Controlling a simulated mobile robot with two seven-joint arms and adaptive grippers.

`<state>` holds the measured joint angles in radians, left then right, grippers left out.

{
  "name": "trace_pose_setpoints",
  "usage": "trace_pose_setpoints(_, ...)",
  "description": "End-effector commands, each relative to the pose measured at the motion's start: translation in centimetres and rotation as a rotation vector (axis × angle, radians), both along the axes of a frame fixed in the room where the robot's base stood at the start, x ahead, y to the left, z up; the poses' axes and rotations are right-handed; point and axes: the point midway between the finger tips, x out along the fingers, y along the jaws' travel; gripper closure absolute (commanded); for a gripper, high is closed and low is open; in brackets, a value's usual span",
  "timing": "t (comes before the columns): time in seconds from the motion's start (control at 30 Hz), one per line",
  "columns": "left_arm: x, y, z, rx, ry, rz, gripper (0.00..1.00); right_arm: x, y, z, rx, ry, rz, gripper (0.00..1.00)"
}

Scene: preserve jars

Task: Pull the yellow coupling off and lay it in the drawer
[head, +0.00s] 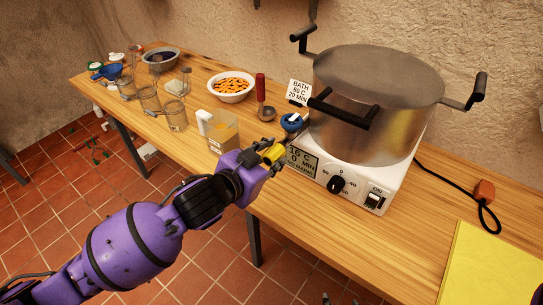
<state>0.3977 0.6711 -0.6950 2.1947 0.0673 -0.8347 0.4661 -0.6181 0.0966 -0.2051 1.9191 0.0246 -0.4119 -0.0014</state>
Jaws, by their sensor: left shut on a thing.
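The yellow coupling (273,153) shows as a small yellow piece at the tip of my left gripper (269,157). The gripper is shut on it, beside the left front corner of the white heater base. The fingers and the wrist hide much of the coupling, and I cannot tell whether it still touches a fitting there. A blue round part (291,122) sits just above it, beside the pot. I cannot make out a drawer in this view.
A large steel pot (375,90) stands on the white heater (345,178) on the wooden table (310,225). A clear jug (222,130), several glass jars and a white bowl (232,86) of orange pieces stand left. A yellow cloth (490,265) lies at the right front.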

Motion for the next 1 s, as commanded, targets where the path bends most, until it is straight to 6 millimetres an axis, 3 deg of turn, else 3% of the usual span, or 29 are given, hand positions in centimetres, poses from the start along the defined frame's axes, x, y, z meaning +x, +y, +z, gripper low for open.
trace_pose_setpoints(1.0, -2.6, 1.9, 0.0, 0.001, 0.002, 0.000, 1.00, 0.0, -0.1, 0.0, -0.001, 0.000, -0.001, 0.44)
